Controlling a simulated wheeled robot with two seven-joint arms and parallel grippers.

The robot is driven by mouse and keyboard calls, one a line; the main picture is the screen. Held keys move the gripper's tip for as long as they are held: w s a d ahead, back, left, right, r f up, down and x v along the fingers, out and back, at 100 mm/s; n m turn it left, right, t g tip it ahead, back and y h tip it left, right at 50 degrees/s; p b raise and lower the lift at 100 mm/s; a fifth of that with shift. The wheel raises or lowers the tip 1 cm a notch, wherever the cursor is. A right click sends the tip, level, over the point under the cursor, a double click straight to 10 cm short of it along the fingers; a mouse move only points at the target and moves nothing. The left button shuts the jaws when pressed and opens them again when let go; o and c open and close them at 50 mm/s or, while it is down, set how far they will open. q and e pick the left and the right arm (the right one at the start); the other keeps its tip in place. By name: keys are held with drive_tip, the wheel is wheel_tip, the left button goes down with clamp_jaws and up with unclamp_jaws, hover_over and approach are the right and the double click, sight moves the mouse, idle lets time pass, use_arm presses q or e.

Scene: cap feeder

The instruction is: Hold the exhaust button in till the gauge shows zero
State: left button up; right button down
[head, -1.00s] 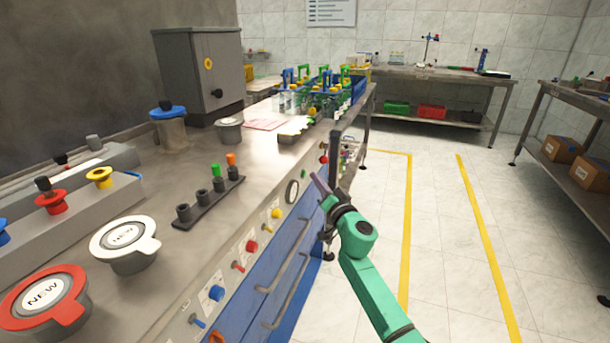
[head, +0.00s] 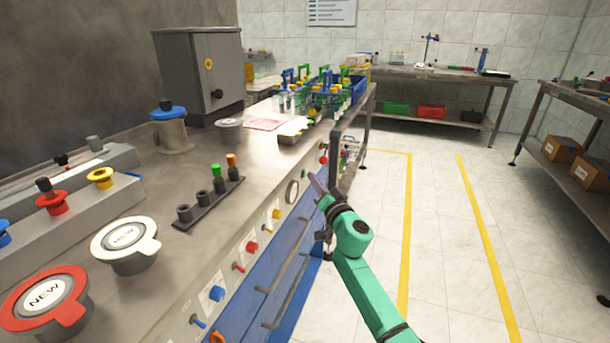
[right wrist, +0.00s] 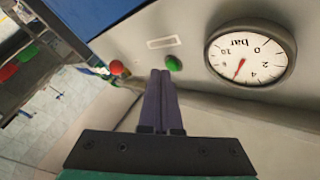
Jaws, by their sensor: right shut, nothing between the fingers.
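The pressure gauge (right wrist: 250,53) is a round white dial marked bar, upside down in the right wrist view. Its red needle points near 6, away from the 0. It also shows on the bench's front panel in the head view (head: 291,191). A green button (right wrist: 173,63) sits beside the gauge, and a red button (right wrist: 117,67) is farther along the panel. I cannot read which one is the exhaust. My right gripper (right wrist: 160,73) is shut and empty, its fingertips close to the green button. Contact is not clear. In the head view it (head: 312,178) points at the panel. My left gripper is not in view.
The metal bench (head: 150,195) carries caps, coloured plugs and a grey cabinet (head: 201,75). Coloured knobs and drawer handles (head: 285,255) stick out of its front below the gauge. The tiled floor (head: 450,225) to the right is clear.

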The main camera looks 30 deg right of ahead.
drive_tip(key=shift+w+a, duration=0.3)
drive_tip(key=shift+w, duration=0.05)
idle(2.3)
drive_tip(key=shift+s+d+p, duration=0.4)
drive_tip(key=shift+s+d, duration=0.1)
drive_tip(key=shift+s, duration=0.2)
drive_tip(key=s+d+p, duration=0.1)
drive_tip(key=s, duration=0.1)
drive_tip(key=s+d+p, duration=0.1)
drive_tip(key=s+d, duration=0.1)
idle(0.4)
drive_tip(key=shift+f, duration=0.1)
